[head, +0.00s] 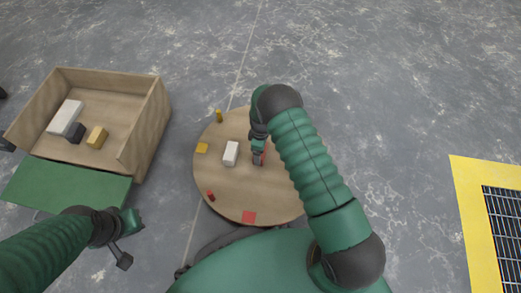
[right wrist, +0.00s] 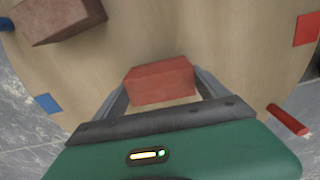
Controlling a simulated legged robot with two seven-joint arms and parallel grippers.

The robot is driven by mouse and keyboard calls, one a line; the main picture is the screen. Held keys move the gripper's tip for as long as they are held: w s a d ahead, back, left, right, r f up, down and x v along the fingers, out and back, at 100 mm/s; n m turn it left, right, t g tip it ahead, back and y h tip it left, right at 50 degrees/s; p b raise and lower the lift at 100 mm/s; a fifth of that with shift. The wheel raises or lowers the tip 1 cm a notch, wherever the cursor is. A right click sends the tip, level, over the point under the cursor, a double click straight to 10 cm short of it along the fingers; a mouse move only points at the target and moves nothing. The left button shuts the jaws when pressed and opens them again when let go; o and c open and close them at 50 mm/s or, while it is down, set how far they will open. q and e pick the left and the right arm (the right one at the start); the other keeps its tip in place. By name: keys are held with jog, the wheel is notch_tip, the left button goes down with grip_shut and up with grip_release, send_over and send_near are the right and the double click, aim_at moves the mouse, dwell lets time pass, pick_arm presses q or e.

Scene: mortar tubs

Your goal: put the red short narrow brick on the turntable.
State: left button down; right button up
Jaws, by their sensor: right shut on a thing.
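The round wooden turntable (head: 235,190) is in the middle of the head view, partly hidden by my right arm. My right gripper (head: 259,158) is over it. In the right wrist view, my right gripper (right wrist: 162,92) is shut on a red brick (right wrist: 160,82), with a finger at each end. The brick is over the turntable top (right wrist: 205,45); I cannot tell whether it touches. In the head view only a sliver of red shows at the gripper. My left gripper (head: 130,240) is at the lower left, away from the turntable; its jaw state is unclear.
A white brick (head: 231,153) and a brownish-red brick (right wrist: 62,18) are on the turntable. Coloured pegs and patches, such as a red peg (right wrist: 288,119), mark its rim. A wooden box (head: 142,125) with several bricks stands left. A yellow-framed grate (head: 470,215) is right.

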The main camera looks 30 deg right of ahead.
jog(key=shift+d+f, duration=0.1)
jog(key=shift+f, duration=0.3)
jog(key=o, duration=1.8)
jog(key=shift+c, duration=0.2)
jog(key=shift+r, duration=0.1)
notch_tip(320, 180, up, 17)
jog(key=p, duration=0.8)
jog(key=shift+f+p, duration=0.2)
jog(key=shift+p, duration=0.1)
